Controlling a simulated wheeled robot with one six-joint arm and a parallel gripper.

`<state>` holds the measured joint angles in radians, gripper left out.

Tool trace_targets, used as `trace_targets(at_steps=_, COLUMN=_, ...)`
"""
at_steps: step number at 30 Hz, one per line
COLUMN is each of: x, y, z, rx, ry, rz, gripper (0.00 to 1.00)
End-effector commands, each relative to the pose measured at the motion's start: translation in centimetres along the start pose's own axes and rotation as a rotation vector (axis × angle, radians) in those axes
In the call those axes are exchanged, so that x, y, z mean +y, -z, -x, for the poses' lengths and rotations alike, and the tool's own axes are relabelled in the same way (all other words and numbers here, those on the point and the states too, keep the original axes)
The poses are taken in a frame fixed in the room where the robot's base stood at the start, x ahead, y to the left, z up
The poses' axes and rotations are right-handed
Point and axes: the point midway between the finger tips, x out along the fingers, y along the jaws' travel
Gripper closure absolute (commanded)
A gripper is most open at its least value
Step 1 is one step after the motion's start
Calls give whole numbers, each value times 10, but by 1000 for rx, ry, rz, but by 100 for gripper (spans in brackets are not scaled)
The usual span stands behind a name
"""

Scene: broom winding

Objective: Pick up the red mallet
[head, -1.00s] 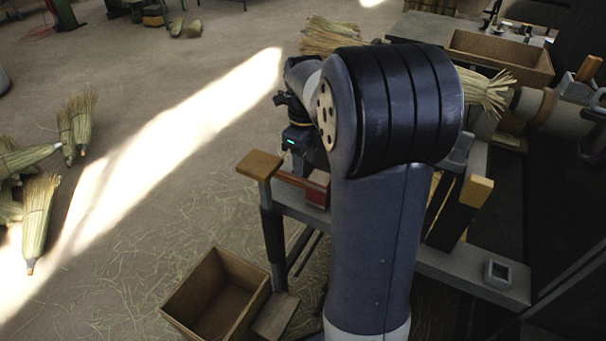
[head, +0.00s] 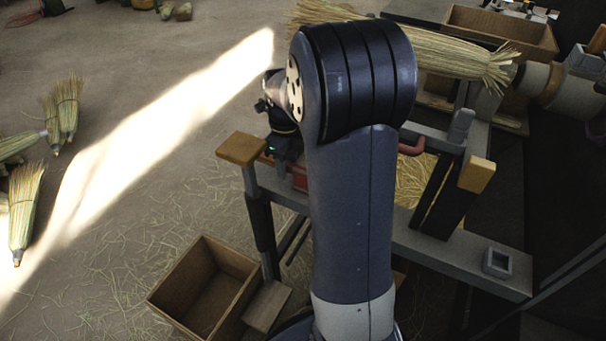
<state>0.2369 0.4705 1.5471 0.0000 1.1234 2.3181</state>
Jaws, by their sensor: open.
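The red mallet (head: 299,177) lies on the grey bench frame, just left of my arm. Only part of its red shape shows; my gripper and arm cover the rest. My gripper (head: 284,154) is right above and against it in the picture, pointing down, with a small green light on its body. Its fingertips are hard to make out, and I cannot tell whether they touch the mallet. The jaws are open and nothing is seen held in them.
The bench has wooden end blocks (head: 241,148) and (head: 477,174). A large straw broom (head: 440,55) is mounted behind my arm. An open wooden box (head: 205,287) stands on the floor at front left. Loose brooms (head: 27,210) lie at far left. The floor between is open, strewn with straw.

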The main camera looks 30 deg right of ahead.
Motion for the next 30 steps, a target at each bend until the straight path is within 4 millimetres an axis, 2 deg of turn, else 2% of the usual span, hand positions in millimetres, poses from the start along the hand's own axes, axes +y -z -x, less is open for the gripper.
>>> trace_targets(at_steps=1, x=2, y=-1, z=-13, rx=3, ry=-3, rz=0, gripper=58)
trace_targets(at_steps=4, x=1, y=0, z=-24, rx=2, ry=-2, rz=-1, gripper=58)
trace_targets(at_steps=11, x=1, y=-1, z=-26, rx=0, ry=0, rz=-1, gripper=58)
trace_targets(at_steps=27, x=1, y=0, z=-26, rx=0, ry=0, rz=-1, gripper=100)
trace_targets(at_steps=30, x=1, y=0, z=-26, rx=0, ry=0, rz=-1, gripper=100)
